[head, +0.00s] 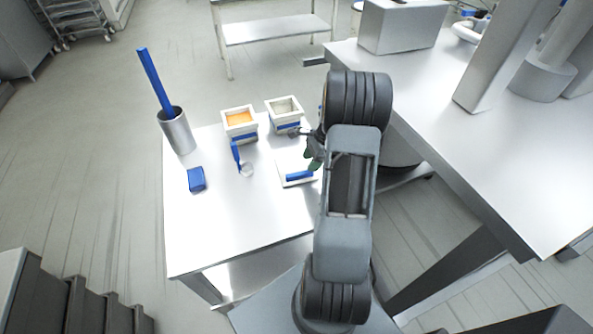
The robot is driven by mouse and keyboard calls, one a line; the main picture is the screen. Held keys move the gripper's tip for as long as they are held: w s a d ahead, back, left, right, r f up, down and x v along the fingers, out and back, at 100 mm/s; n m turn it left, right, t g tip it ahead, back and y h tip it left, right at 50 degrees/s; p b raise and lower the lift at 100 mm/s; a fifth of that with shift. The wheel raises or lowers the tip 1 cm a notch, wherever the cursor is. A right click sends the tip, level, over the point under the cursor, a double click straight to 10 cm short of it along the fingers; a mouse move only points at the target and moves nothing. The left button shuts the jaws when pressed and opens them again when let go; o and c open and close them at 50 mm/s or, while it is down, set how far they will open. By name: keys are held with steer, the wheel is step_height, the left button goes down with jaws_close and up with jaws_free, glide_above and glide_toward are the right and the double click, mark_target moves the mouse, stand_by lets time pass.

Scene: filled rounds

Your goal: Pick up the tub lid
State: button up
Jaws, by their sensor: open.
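The tub lid (283,181) is a flat white square with a blue bar grip on top. It lies on the white table, near its right side. My gripper (311,155) is open, just above and beyond the lid's far right corner in the picture, partly hidden by my arm. The right edge of the lid is close to my arm. Whether the fingers touch the lid cannot be told. Two white tubs with blue bands stand behind the lid: one with orange filling (239,121) and one with pale filling (284,107).
A scoop with a blue handle (236,153) lies left of the lid. A blue block (196,179) and a metal cup (177,133) holding a blue rod stand at the left. The front of the table (225,225) is clear. A large metal bench (490,130) is at the right.

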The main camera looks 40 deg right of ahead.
mark_target(303, 172)
steer(key=shift+p+x, duration=0.45)
steer(key=shift+x, duration=2.4)
steer(key=shift+a, duration=0.1)
steer(key=shift+c, duration=0.5)
steer(key=shift+r, duration=0.1)
jaws_close()
